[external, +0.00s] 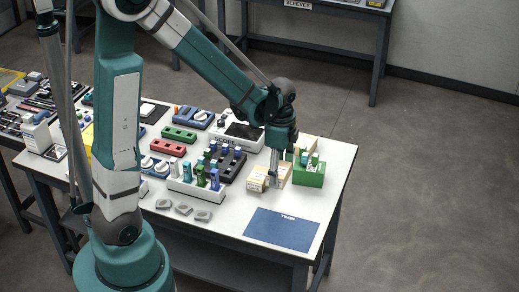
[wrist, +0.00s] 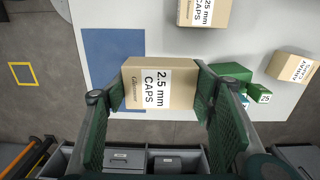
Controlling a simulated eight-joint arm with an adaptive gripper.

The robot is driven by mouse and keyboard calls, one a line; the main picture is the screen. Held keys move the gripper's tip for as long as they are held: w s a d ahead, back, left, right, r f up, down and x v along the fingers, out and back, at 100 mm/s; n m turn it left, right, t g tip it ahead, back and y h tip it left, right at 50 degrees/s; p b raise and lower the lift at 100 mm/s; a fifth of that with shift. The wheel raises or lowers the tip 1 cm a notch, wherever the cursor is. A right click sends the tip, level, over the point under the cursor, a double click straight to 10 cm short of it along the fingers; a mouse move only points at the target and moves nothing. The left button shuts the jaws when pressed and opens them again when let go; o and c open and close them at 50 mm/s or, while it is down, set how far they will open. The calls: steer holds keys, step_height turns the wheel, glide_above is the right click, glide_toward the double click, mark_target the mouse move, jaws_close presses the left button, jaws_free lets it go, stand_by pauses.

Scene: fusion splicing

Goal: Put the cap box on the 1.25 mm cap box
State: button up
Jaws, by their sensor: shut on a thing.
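My gripper (wrist: 160,100) is shut on a tan cardboard box marked 2.5 mm CAPS (wrist: 142,88), with one green finger pad at each side. The 1.25 mm cap box (wrist: 203,12) lies at the top of the wrist view, apart from the held box and cut by the picture edge. In the external view my gripper (external: 274,178) points down among tan boxes left of the green bin. One tan box (external: 257,180) stands just left of the fingers. Labels are too small to read there, and I cannot tell how high the held box is.
A box marked ARRAY CAPS (wrist: 293,66) stands at the right of the wrist view. A green bin (external: 310,178) stands right of my gripper. A blue mat (external: 282,229) lies flat near the table's front edge. A white rack with several bottles (external: 197,190) stands to the left.

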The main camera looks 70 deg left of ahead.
step_height(320, 180, up, 3)
steer(key=p, duration=0.2)
glide_above(259, 174)
steer(key=shift+r, duration=0.1)
steer(key=shift+f+b, duration=0.75)
steer(key=shift+f, duration=2.2)
steer(key=shift+f+b, duration=0.4)
steer(key=shift+f, duration=1.65)
steer(key=shift+f, duration=0.2)
steer(key=o, duration=0.9)
steer(key=shift+r, duration=0.25)
